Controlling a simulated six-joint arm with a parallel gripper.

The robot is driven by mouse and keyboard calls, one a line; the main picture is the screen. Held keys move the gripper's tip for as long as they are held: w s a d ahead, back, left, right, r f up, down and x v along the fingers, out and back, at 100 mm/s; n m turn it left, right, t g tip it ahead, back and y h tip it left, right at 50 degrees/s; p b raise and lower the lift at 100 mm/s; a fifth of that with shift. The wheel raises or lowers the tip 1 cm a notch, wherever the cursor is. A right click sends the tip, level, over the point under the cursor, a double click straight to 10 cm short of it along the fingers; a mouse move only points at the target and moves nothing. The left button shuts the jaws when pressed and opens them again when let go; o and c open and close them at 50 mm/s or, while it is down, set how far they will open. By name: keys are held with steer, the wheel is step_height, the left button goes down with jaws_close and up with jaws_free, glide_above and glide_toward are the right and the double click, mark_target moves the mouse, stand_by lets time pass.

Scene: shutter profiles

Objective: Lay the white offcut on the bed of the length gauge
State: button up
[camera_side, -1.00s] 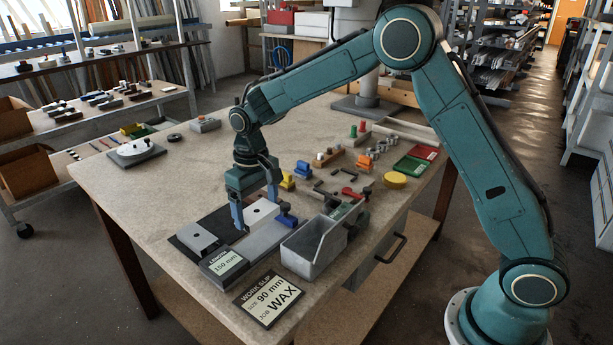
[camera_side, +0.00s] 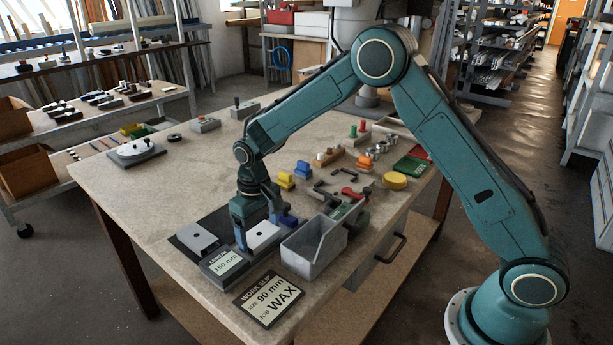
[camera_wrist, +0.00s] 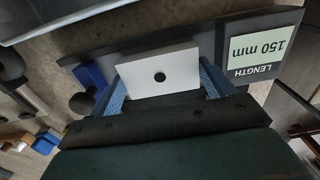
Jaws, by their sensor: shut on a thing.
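The white offcut (camera_side: 262,236) is a pale flat block with a dark hole in its top face. My gripper (camera_side: 259,240) is shut on it, one blue finger at each end; the wrist view shows the offcut (camera_wrist: 138,75) between both fingers. It is low over the length gauge's bed, level to the eye; I cannot tell whether it touches. The offcut and fingers hide most of the bed.
A grey open bin (camera_side: 313,246) stands close to the right of the gauge. A work slip (camera_side: 270,298) at the front reads 90 mm, WAX. Small tools and coloured blocks crowd the table behind the bin.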

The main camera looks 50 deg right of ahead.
steer(key=shift+f, duration=0.15)
steer(key=o, duration=0.9)
step_height(320, 180, up, 12)
steer(key=shift+r, duration=0.2)
stand_by(0.7)
